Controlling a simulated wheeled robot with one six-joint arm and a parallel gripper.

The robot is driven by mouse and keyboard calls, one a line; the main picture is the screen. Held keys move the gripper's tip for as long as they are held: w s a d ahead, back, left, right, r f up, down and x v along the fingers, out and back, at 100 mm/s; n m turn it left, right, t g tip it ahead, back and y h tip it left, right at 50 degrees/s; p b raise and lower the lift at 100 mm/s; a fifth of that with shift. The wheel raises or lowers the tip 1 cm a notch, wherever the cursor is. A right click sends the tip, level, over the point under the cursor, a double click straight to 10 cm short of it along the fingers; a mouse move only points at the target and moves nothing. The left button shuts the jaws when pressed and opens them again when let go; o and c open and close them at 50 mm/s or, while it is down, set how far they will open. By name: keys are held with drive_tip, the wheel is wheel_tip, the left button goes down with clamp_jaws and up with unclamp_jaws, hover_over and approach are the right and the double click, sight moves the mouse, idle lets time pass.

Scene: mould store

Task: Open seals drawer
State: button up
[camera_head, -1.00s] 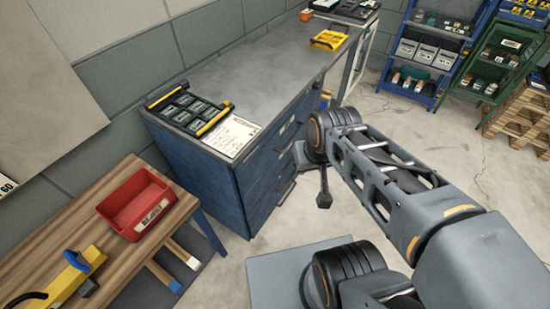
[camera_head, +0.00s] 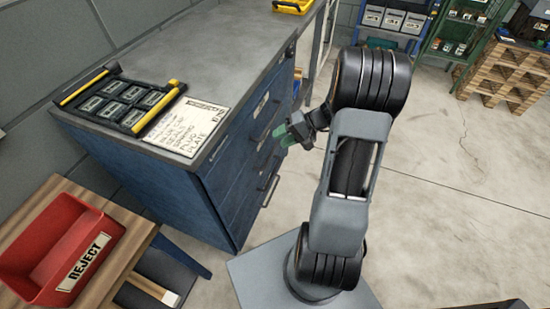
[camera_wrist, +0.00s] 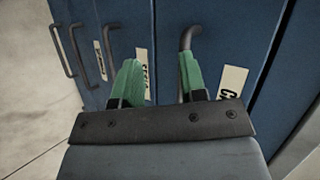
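The blue drawer cabinet (camera_head: 225,190) stands left of my arm, its drawers looking shut. In the wrist view, a drawer front carries a partly covered label (camera_wrist: 142,68) that seems to begin "SE". A neighbouring drawer to its right has a label (camera_wrist: 232,88) starting "CA". A bar handle (camera_wrist: 190,42) lies between these labels, close to my right finger; I cannot tell if they touch. My gripper (camera_wrist: 160,80) is open with green fingers apart, the left one partly over the "SE" label. It also shows in the head view (camera_head: 282,137), close to the drawer fronts.
On the cabinet top lie a black tray (camera_head: 92,118) with yellow handles and a written card (camera_head: 187,129). A red REJECT bin (camera_head: 92,240) stands on a wooden bench (camera_head: 128,240) at lower left. Shelves and pallets (camera_head: 505,75) stand at the back right. Floor to the right is clear.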

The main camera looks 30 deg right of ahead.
sight(275, 144)
drive_tip(key=w+d+f+m+t+b, duration=0.2)
drive_tip(key=d+f+m+t+b, duration=0.25)
drive_tip(key=d+f+t, duration=0.6)
drive_tip(key=w+a+f+g+b, duration=0.1)
drive_tip(key=w+a+f, duration=0.1)
drive_tip(key=w, duration=0.1)
drive_tip(key=w+a+f+g+b, duration=0.1)
drive_tip(key=w+a+f, duration=0.2)
drive_tip(key=w+a+f+g+b, duration=0.1)
drive_tip(key=w+a+f, duration=0.1)
drive_tip(key=w, duration=0.1)
drive_tip(key=shift+w+a+f, duration=0.3)
drive_tip(key=shift+w+a, duration=0.05)
drive_tip(key=shift+w, duration=0.05)
drive_tip(key=shift+c, duration=0.4)
clamp_jaws()
